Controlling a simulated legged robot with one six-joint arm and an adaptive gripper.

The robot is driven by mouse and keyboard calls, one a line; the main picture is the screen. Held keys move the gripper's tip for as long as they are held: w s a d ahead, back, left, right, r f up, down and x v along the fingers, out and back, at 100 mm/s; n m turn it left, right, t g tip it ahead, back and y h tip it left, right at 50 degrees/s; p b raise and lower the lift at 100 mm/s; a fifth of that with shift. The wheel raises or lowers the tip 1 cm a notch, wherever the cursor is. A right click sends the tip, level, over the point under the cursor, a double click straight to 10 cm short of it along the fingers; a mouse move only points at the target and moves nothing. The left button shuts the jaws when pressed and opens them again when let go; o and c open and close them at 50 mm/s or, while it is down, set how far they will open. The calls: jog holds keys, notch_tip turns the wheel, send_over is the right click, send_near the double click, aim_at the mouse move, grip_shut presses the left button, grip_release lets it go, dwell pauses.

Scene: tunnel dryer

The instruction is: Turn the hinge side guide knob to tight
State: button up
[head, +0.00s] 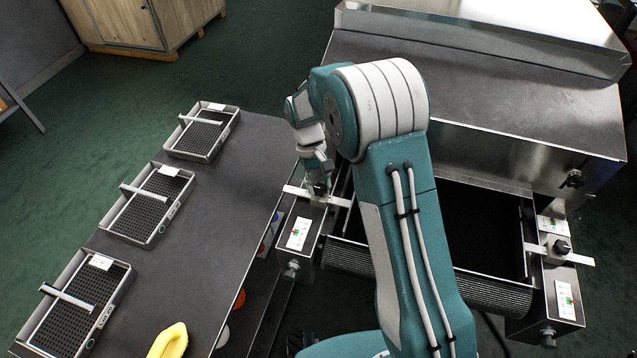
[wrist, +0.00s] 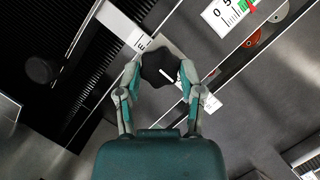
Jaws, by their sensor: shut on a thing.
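A black lobed knob (wrist: 160,68) with a white pointer mark sits between my fingertips in the wrist view. It belongs to the side guide on the left of the dryer's belt opening. My gripper (wrist: 160,75) is shut on this knob, one finger on each side. In the head view my gripper (head: 318,185) reaches down onto the left guide, beside its white bar (head: 338,201); there the fingers mostly cover the knob. A second black knob (head: 562,247) on a similar guide stands at the right side of the opening, apart from my gripper.
The metal dryer housing (head: 480,85) stands behind the opening. A white label (head: 298,233) with coloured marks lies on the left guide's box. A dark table (head: 225,220) at the left holds several mesh trays (head: 150,203) and a yellow item (head: 169,342).

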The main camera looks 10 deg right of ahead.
jog(key=shift+f, duration=0.1)
jog(key=o, duration=1.2)
jog(key=shift+c, duration=0.2)
jog(key=v, duration=1.2)
jog(key=shift+w, duration=0.15)
jog(key=shift+a+f, duration=0.1)
jog(key=shift+a, duration=0.05)
